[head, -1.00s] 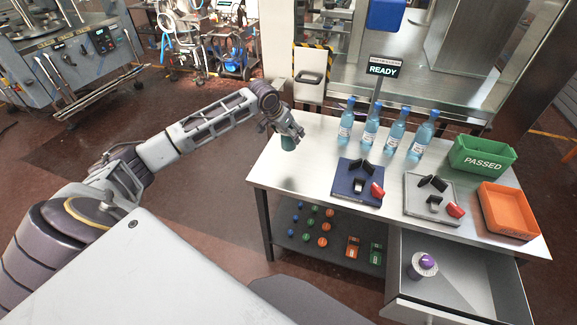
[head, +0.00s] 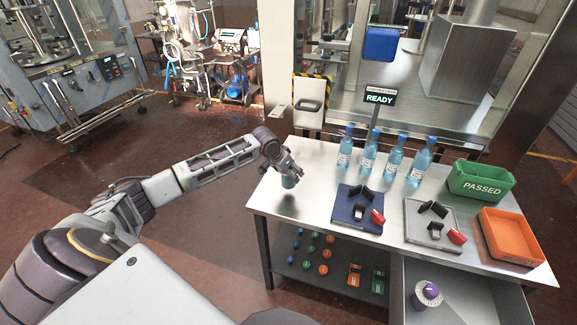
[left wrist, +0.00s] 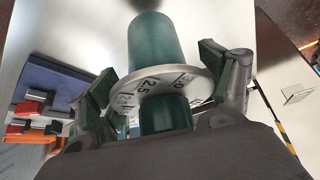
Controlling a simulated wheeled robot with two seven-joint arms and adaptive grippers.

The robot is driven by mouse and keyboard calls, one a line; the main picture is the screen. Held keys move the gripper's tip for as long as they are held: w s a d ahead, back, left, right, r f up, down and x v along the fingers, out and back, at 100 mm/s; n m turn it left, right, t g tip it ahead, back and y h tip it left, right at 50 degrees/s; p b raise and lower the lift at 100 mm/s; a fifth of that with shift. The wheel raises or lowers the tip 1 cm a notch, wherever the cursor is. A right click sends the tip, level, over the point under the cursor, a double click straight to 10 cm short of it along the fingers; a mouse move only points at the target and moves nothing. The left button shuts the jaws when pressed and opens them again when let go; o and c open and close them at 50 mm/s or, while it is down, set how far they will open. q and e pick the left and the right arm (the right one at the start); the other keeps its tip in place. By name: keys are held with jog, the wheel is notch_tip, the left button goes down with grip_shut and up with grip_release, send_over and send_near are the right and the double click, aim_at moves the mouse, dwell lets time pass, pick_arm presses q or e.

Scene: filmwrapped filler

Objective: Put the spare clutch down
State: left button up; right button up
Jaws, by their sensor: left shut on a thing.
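The clutch (left wrist: 154,50) in the left wrist view is a dark green cylinder with a silver ring marked with numbers. My left gripper (left wrist: 170,88) is shut around it, with a finger on each side of the ring. In the head view the green clutch (head: 288,182) points down from my left gripper (head: 287,172) over the left end of the steel table (head: 310,205). A dark patch shows on the tabletop just below it. I cannot tell for certain whether its lower end touches the table. My right gripper is not in view.
Several blue bottles (head: 345,148) stand along the back. A blue tray (head: 345,205) and a grey tray (head: 420,222) hold black and red parts. A green PASSED bin (head: 480,183) and orange bin (head: 510,237) are at right. A purple-topped dial (head: 429,292) sits in the open drawer. The left tabletop is bare.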

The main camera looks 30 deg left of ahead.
aim_at(288, 177)
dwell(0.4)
pick_arm(q)
jog(key=shift+f, duration=1.8)
jog(key=o, duration=1.9)
jog(key=shift+s+f, duration=0.1)
jog(key=shift+f, duration=0.1)
jog(key=shift+r, duration=0.15)
jog(key=d+v, duration=0.1)
jog(key=v, duration=1)
jog(key=shift+s+a+r, duration=0.15)
jog(key=shift+a+r, duration=0.25)
jog(key=shift+a, duration=0.1)
